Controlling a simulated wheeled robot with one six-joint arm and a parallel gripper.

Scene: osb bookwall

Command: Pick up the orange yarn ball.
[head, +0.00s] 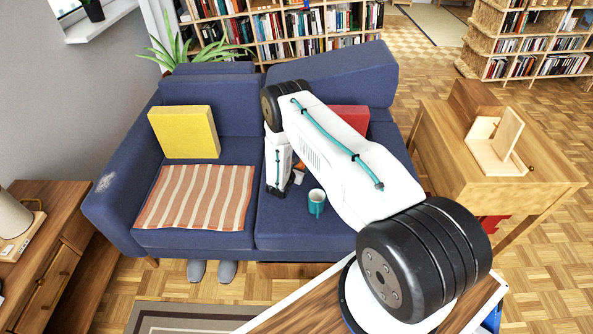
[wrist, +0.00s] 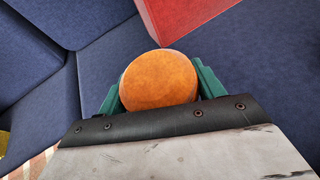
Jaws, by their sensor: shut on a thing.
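The orange yarn ball (wrist: 158,80) sits between the two green fingers of my gripper in the wrist view, and the fingers press on its left and right sides. It looks round and mottled orange. I cannot tell whether the ball still touches the seat.
A wooden desk (head: 455,165) stands at the right.

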